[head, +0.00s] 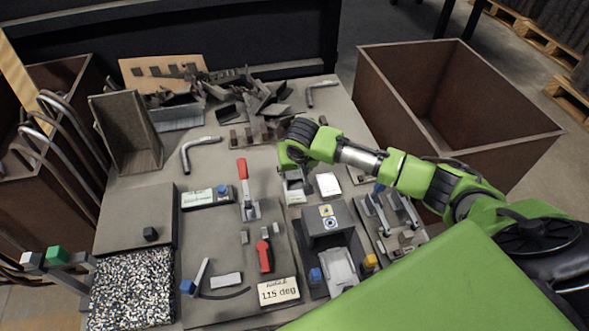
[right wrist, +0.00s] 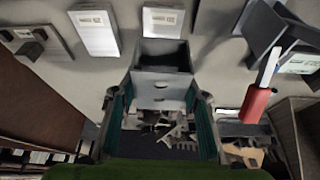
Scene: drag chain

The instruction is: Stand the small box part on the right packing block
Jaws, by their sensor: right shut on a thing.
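My right gripper (right wrist: 160,108) is shut on a small grey box part (right wrist: 162,87), with one finger on each side. The box's open, dark-inside end faces the top of the right wrist view. In the head view my right gripper (head: 296,172) is over the middle of the table and hides most of the box. The right packing block (head: 328,184) has a pale top; it also shows in the right wrist view (right wrist: 95,32), apart from the box. The left packing block (head: 295,195) is beside it, close to the held box. My left gripper is not in view.
A red-handled clamp (head: 245,190) stands left of my gripper. A dark grey box fixture (head: 327,222) is in front, and metal brackets (head: 385,210) lie to the right. Loose parts (head: 260,100) are piled behind. A large brown bin (head: 460,110) stands right of the table.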

